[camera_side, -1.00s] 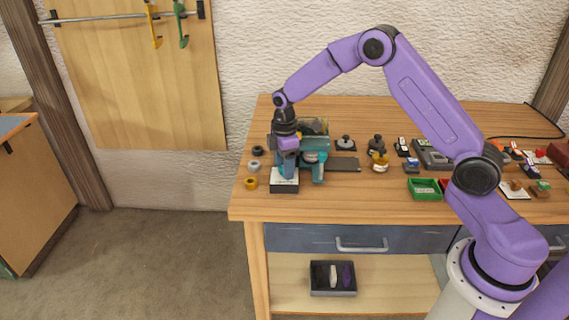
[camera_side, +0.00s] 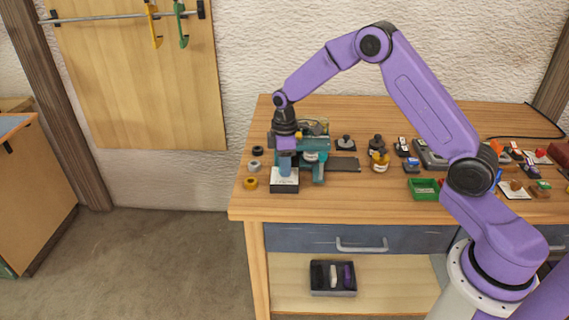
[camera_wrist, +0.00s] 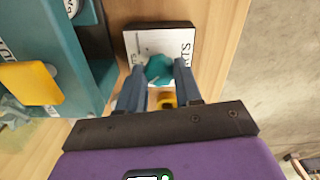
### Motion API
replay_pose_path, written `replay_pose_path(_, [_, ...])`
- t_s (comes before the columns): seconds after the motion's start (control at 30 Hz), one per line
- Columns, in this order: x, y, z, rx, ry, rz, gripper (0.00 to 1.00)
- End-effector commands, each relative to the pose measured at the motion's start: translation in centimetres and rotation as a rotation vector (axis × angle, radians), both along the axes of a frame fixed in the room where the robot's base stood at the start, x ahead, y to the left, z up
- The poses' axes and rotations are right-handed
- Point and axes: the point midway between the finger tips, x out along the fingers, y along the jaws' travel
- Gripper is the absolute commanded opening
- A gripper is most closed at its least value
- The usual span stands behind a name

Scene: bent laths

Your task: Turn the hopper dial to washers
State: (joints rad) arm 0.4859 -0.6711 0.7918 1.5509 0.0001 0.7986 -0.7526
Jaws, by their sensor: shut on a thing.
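The hopper dial is a teal knob (camera_wrist: 159,68) on a black box with a white lettered face (camera_wrist: 142,42). The box also shows in the side view (camera_side: 284,187), at the bench's left front. My gripper (camera_wrist: 159,75) is shut on the dial, one finger on each side. In the side view my gripper (camera_side: 286,170) points down onto the box. Some letters show on the white face, but the fingers and knob hide the rest. I cannot tell which label the dial points to.
A teal machine (camera_side: 318,157) stands close behind and right of the box. Black, grey and yellow rings (camera_side: 250,183) lie to the left. A green tray (camera_side: 424,190) and several small items sit further right. The bench's front edge is close to the box.

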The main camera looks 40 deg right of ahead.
Motion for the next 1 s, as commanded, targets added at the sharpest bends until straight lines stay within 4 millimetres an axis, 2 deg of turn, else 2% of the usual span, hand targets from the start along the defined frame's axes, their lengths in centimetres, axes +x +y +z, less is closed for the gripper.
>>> replay_pose_path(1.0, [-0.05,0.0,0.08,-0.001,0.001,-0.964,0.04])
